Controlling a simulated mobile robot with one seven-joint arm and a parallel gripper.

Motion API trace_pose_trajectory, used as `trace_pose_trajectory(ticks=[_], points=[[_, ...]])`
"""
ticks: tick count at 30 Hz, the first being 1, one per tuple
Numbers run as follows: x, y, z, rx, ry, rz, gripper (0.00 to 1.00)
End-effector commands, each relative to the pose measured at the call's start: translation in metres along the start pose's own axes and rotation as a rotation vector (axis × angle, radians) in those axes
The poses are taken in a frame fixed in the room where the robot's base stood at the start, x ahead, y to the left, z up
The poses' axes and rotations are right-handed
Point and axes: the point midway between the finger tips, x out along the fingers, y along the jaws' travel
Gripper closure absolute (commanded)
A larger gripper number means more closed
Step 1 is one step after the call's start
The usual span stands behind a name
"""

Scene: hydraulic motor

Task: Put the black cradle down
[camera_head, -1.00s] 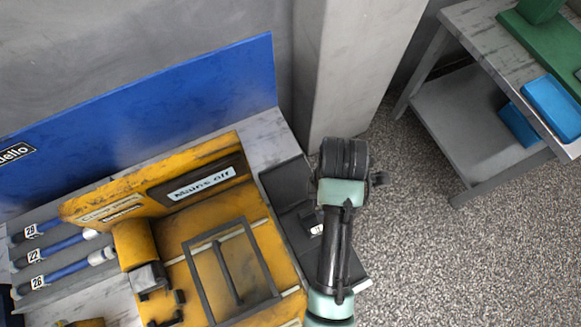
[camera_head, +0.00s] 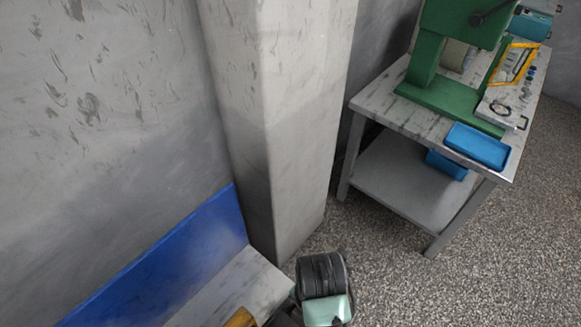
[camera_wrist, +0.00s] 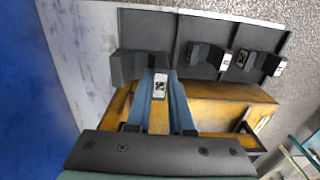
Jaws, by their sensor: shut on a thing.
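In the wrist view my gripper (camera_wrist: 158,100) reaches up from the bottom, with its two blue-grey fingers close together. It is shut on the black cradle (camera_wrist: 127,67), a dark block at the fingertips. A small white number label shows between the fingers. The cradle is beside or over the dark panels; I cannot tell whether it touches them. In the head view only part of my arm shows at the bottom edge; the gripper and cradle are out of that view.
Dark panels (camera_wrist: 190,30) hold other black blocks (camera_wrist: 203,54) with white labels. A yellow machine (camera_wrist: 235,98) lies below the fingers. In the head view a grey pillar (camera_head: 290,130) stands near my arm. A table (camera_head: 375,95) with a blue tray (camera_head: 478,147) stands at the right.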

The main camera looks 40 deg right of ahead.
Motion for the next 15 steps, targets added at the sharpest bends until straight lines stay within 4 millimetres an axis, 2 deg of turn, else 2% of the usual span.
trace_pose_trajectory(ticks=[5, 15], points=[[0.002, 0.001, 0.001, 0.001, -0.001, 0.001, 1.00], [0.052, 0.000, 0.000, 0.001, -0.001, 0.001, 1.00]])
